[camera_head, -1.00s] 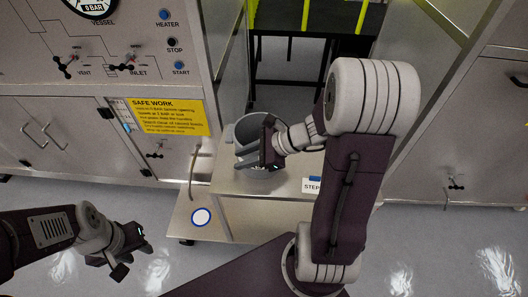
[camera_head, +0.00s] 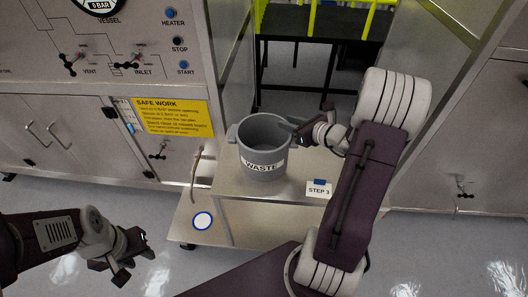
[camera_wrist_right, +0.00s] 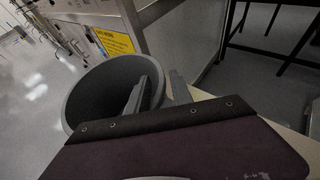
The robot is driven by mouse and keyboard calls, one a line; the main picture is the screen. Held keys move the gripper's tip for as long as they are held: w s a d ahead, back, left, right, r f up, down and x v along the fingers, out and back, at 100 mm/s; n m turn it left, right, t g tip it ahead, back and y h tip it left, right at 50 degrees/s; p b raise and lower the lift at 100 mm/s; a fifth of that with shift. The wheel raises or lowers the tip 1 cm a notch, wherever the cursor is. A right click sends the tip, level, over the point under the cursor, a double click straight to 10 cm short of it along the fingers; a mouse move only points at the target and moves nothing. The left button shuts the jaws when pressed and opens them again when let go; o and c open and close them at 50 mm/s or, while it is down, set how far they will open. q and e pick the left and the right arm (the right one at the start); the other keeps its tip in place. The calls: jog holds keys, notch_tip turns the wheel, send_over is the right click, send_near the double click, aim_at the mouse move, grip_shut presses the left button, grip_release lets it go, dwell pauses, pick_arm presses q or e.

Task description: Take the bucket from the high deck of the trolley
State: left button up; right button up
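A grey bucket (camera_head: 262,160) labelled WASTE stands upright on the high deck of the trolley (camera_head: 232,186). It has a lug on its left side. My right gripper (camera_head: 300,128) is at the bucket's right rim. In the right wrist view, its two fingers (camera_wrist_right: 160,92) are apart. One finger overlaps the opening of the bucket (camera_wrist_right: 90,95) and the other is outside its wall. Whether either touches the rim cannot be told. My left gripper (camera_head: 130,256) is open and empty at lower left, away from the trolley.
A STEP 3 card (camera_head: 319,189) stands on the deck right of the bucket. The low deck (camera_head: 222,229) bears a blue-ringed white disc (camera_head: 203,221). A steel cabinet with a yellow safety sign (camera_head: 174,118) is at left. A dark table (camera_head: 325,30) stands behind.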

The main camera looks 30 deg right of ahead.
jog(key=x, duration=0.3)
jog(key=shift+w+f, duration=0.1)
grip_shut()
jog(key=shift+a+f, duration=0.15)
jog(key=shift+f, duration=0.05)
dwell(1.1)
